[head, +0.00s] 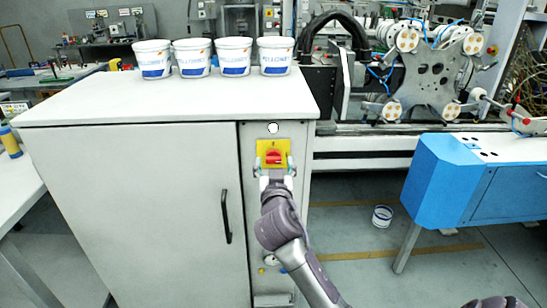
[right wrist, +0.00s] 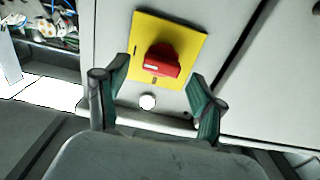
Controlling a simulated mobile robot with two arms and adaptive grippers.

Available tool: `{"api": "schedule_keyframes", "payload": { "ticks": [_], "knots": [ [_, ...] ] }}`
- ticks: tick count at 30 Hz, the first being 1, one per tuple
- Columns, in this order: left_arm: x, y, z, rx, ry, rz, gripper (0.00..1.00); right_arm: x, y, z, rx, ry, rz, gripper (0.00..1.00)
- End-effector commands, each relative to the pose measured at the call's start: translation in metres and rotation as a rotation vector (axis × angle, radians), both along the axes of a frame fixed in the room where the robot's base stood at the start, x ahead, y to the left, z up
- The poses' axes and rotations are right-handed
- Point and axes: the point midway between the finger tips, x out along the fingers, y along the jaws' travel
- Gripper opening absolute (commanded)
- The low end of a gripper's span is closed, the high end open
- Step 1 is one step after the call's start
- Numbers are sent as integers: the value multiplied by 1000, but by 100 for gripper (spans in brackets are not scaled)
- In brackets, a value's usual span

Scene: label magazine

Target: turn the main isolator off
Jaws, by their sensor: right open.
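The main isolator is a red rotary handle (head: 273,157) on a yellow plate (head: 262,146), on the narrow front panel of the grey cabinet. In the right wrist view the red handle (right wrist: 161,61) stands out from the yellow plate (right wrist: 187,38). My right gripper (head: 274,172) is just below the handle in the head view, its fingers pointing at the plate. In the right wrist view its two fingers (right wrist: 158,78) are spread wide, one to each side of the handle, with nothing between them gripped. I cannot tell any touch. My left gripper is not in view.
The grey cabinet (head: 130,210) carries several white buckets (head: 233,57) on top. Its door has a black handle (head: 226,216) left of the panel. A blue bench (head: 440,182) stands at the right.

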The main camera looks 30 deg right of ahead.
Motion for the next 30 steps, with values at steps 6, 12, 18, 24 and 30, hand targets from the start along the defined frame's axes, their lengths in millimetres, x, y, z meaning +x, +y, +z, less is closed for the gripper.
{"api": "schedule_keyframes", "payload": {
  "ticks": [6,12,18,24,30],
  "knots": [
    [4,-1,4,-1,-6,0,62,19,-11,0,0,0,1,69],
    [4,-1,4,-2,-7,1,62,22,-13,-1,1,1,1,69],
    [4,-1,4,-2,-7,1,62,22,-13,-1,0,0,2,59],
    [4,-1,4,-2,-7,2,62,22,-13,-1,0,0,1,25],
    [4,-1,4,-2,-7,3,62,22,-13,-1,-1,2,2,8]
  ]
}}
